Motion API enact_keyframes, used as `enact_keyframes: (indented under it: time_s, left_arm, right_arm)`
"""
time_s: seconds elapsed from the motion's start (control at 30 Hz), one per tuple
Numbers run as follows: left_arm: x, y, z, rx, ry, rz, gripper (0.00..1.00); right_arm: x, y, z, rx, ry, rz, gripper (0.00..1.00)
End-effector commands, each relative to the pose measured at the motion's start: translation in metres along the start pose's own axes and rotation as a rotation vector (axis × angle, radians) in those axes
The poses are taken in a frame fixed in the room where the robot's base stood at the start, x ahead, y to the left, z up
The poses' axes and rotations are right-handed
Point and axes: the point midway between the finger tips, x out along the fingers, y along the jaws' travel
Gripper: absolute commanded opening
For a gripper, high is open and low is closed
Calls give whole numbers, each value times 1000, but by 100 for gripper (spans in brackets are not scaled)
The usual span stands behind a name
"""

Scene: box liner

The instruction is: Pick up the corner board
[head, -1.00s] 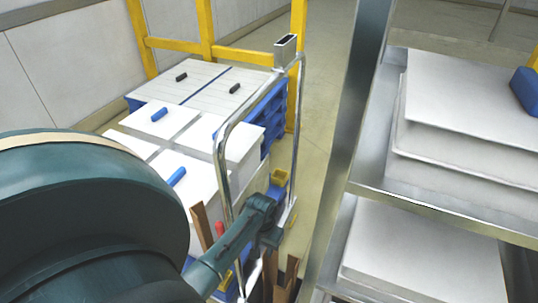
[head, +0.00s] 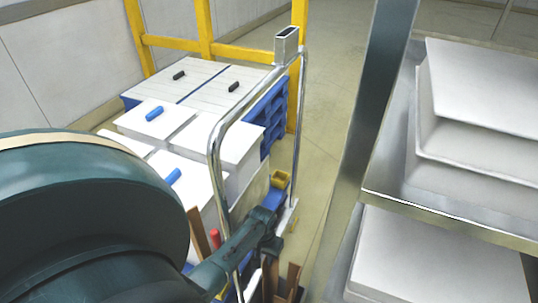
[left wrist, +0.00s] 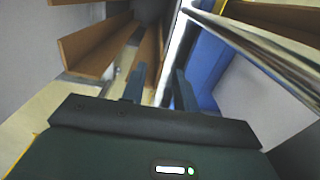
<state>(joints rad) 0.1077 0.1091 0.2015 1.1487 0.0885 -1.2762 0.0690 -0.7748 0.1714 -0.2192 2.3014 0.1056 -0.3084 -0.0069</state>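Several brown L-shaped corner boards stand upright by the chrome cart. In the head view one board (head: 198,233) is left of my forearm and another (head: 292,282) is below my gripper. In the left wrist view a wide corner board (left wrist: 95,47) is at the upper left, and a narrower one (left wrist: 150,52) lies just ahead of the fingers. My left gripper (head: 270,246) points down beside the cart's rail. In the wrist view its fingers (left wrist: 159,84) are apart, with no board clearly held between them. My right gripper is not in view.
The chrome cart handle (head: 214,150) rises close to my left arm. White boxes (head: 230,143) on blue pallets stand behind it. A metal shelf (head: 440,212) with white sheets is at the right. Bare floor (head: 328,125) lies between cart and shelf.

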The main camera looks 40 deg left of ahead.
Motion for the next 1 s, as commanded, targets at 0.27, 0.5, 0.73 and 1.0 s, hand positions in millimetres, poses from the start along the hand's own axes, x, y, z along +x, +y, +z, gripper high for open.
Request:
enact_keyframes:
  time_s: [0.27, 0.5, 0.73, 1.0]
  left_arm:
    - [43, 1, -3, 0, -2, 0, 30]
    - [45, 1, -3, 0, -1, 0, 30]
    - [45, 1, -3, 0, -1, 0, 17]
    - [45, 1, -3, 0, -1, 0, 0]
  right_arm:
    - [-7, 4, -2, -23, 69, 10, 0]
    - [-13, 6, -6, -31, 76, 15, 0]
    - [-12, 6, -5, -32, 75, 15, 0]
    - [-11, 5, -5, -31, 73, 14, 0]
